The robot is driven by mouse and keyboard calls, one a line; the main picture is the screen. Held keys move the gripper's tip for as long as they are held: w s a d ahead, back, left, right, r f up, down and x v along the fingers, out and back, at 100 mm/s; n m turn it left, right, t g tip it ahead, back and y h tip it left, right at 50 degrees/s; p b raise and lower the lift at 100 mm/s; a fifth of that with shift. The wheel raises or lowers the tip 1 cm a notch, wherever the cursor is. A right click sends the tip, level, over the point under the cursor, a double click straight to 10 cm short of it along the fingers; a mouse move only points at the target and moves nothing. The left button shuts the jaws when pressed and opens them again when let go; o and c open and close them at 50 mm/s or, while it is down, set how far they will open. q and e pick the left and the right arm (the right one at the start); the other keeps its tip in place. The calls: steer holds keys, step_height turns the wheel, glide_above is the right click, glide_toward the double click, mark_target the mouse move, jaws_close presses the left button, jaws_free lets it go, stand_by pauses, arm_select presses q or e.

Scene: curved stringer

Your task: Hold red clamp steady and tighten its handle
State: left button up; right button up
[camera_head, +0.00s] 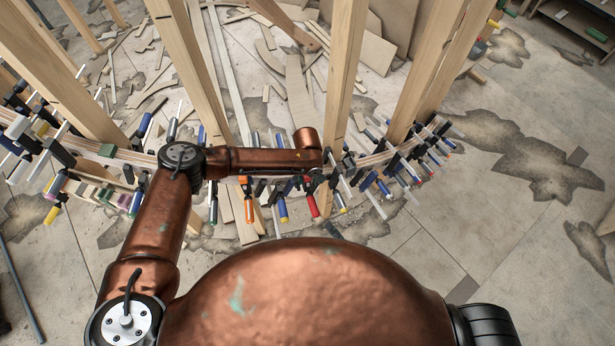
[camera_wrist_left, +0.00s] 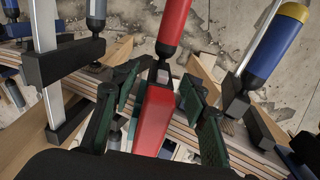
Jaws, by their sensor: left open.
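The red clamp shows in the head view with its red handle (camera_head: 312,205) hanging below the curved wooden strip, right of an orange clamp. In the left wrist view the red clamp (camera_wrist_left: 153,120) has a red bar near the camera and a red handle beyond it, with a dark joint between. My left gripper (camera_head: 318,180) is at the red clamp, at the end of my copper arm. In the wrist view its dark green fingers (camera_wrist_left: 158,82) stand apart, one on each side of the red clamp, with gaps visible. My right gripper is not in view.
The curved laminated strip (camera_head: 375,160) carries many clamps close on both sides, including an orange one (camera_head: 248,200) and a blue-handled one (camera_wrist_left: 275,52). Tall wooden posts (camera_head: 343,80) rise behind. The floor (camera_head: 500,220) at right is open; wood offcuts lie at the back.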

arm_select(q)
steer(key=shift+f, duration=0.7)
steer(key=shift+c, duration=0.6)
jaws_close()
